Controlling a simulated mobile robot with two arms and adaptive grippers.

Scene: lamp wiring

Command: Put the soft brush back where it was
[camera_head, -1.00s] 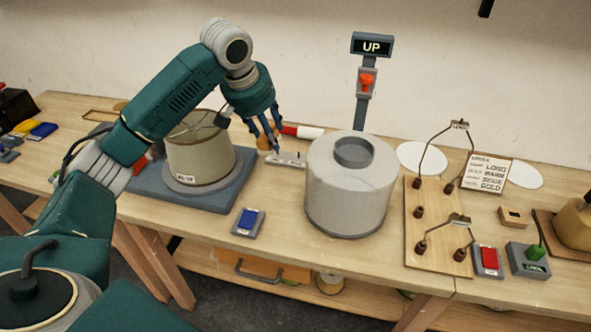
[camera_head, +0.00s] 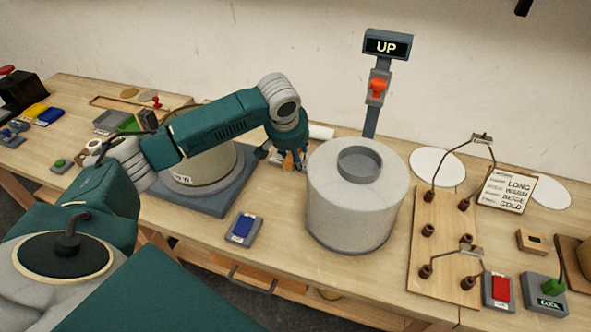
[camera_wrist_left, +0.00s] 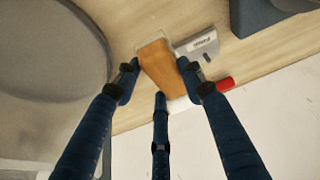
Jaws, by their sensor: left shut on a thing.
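My left gripper (camera_head: 292,158) is at the back of the bench, between the lampshade and the big grey cylinder. In the left wrist view its fingers (camera_wrist_left: 158,84) are shut on an orange-brown wooden block (camera_wrist_left: 157,66), which looks like the soft brush's body; no bristles show. An orange part of the block (camera_head: 289,162) shows between the fingers in the head view. A pale grey labelled holder (camera_wrist_left: 198,46) lies right beside the block, low on the bench. I cannot tell whether the block touches it. My right gripper is not in view.
The grey cylinder (camera_head: 355,205) stands close to the right of the gripper. The lampshade (camera_head: 205,165) stands on a grey base to the left. A red-and-white rod (camera_wrist_left: 205,94) lies behind. A blue-topped box (camera_head: 243,228) sits in front, with bare bench around it.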

